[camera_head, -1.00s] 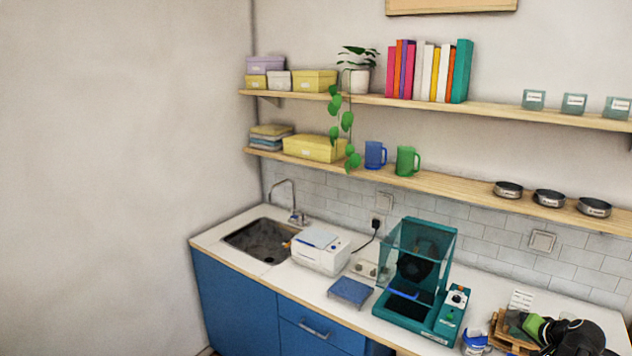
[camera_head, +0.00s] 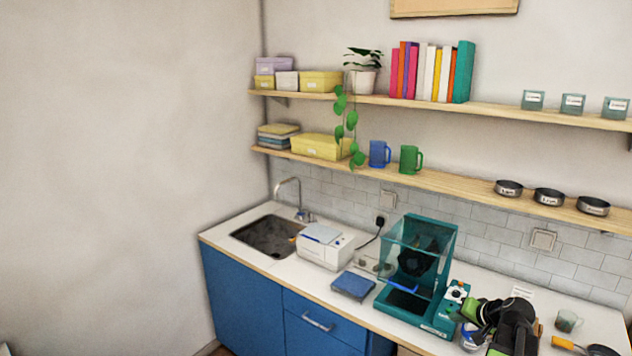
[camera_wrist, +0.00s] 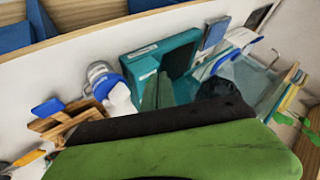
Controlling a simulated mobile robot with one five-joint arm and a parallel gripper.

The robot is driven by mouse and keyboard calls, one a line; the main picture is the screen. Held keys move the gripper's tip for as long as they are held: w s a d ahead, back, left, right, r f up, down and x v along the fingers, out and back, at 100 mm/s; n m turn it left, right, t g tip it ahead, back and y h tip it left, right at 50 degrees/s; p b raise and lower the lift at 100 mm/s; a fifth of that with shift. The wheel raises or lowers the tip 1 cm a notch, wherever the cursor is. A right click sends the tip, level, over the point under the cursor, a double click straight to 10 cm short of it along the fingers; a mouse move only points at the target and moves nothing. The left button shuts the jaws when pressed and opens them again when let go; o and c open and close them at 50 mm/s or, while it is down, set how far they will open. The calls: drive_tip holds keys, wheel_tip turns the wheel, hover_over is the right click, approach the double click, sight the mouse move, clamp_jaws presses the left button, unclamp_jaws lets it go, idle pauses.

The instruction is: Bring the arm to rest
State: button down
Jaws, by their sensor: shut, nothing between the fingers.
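My gripper (camera_head: 471,309) is at the lower right in the head view, part of my black and green arm, over the counter just right of the teal machine. In the wrist view its narrow fingertips (camera_wrist: 157,90) lie together with nothing held between them. My black and green housing fills the lower part of that view. The teal machine (camera_head: 437,318) with a clear hood stands beside my gripper; its base (camera_wrist: 172,60) shows beyond the fingers in the wrist view. I cannot tell the exact gap between them.
A blue-and-white jar (camera_head: 470,338) stands close to my arm. A wooden rack (camera_wrist: 72,118) shows in the wrist view. A glass cup (camera_head: 567,321) and an orange-handled tool (camera_head: 568,345) are at the right. A blue scale (camera_head: 353,285) and white device (camera_head: 325,246) stand left.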

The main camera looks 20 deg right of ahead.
drive_tip(key=w+a+f+n+g+y, duration=0.15)
drive_tip(key=w+a, duration=0.25)
drive_tip(key=a, duration=0.7)
drive_tip(key=w+a+f+n+g+y, duration=0.1)
drive_tip(key=w+a+n, duration=0.25)
drive_tip(key=a, duration=0.75)
drive_tip(key=w+a+f+n+g+y, duration=0.15)
drive_tip(key=w+a, duration=0.35)
drive_tip(key=a, duration=0.5)
drive_tip(key=s+a+f+n+g, duration=0.1)
drive_tip(key=s+a+n, duration=0.1)
drive_tip(key=a, duration=0.6)
drive_tip(key=s+a+f+n+g, duration=0.1)
drive_tip(key=s+a+n, duration=0.1)
drive_tip(key=a, duration=0.6)
drive_tip(key=s+d+f+m+g+h, duration=0.1)
drive_tip(key=s+f+g+h, duration=0.1)
drive_tip(key=s, duration=0.5)
drive_tip(key=shift+s+d+g+h+b, duration=0.2)
drive_tip(key=shift+g+h+b, duration=0.35)
drive_tip(key=shift+h, duration=0.25)
